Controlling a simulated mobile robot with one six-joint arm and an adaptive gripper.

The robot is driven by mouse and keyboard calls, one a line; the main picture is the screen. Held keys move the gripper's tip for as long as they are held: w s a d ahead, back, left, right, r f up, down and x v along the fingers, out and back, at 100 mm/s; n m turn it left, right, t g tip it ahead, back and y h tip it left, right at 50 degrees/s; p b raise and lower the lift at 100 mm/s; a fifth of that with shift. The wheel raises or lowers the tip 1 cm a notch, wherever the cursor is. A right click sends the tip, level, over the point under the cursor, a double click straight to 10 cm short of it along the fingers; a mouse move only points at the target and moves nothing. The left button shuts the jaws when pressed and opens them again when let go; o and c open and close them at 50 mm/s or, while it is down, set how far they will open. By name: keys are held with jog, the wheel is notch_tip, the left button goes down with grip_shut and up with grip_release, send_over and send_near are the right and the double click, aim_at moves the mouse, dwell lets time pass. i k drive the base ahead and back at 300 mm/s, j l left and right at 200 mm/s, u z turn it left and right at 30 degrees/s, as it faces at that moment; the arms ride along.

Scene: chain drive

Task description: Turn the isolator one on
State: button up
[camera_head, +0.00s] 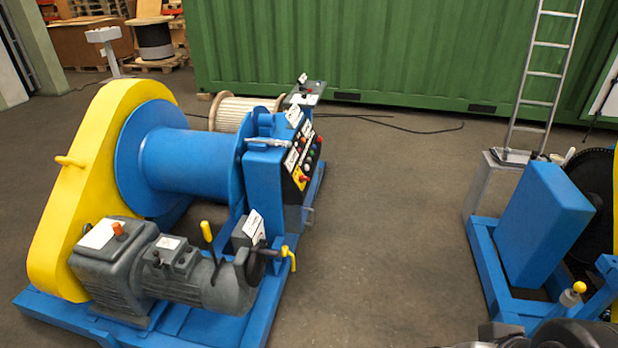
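A blue and yellow winch machine stands at left, with a blue drum (195,163). A black control panel (305,160) with several coloured buttons and white labels is on its right side, seen at a steep angle. A red knob on a yellow plate (300,178) sits at the panel's lower near end and looks like an isolator switch. Its label and its on or off position are too small to read. I cannot tell from the labels which switch is isolator one. My gripper is not recognisable in this view.
A grey motor (200,276) and a yellow-handled lever (208,232) are at the winch's near end. A second blue machine (541,222) stands at right, with a ladder (537,85) behind it. Open floor (385,225) lies between the machines. A green container (400,50) closes the back.

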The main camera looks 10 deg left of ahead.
aim_at(303, 178)
jog(key=i+j+z, duration=0.25)
jog(key=i+j, duration=0.5)
jog(key=i, duration=0.35)
jog(key=i+j+z, duration=0.2)
jog(key=i+j, duration=0.75)
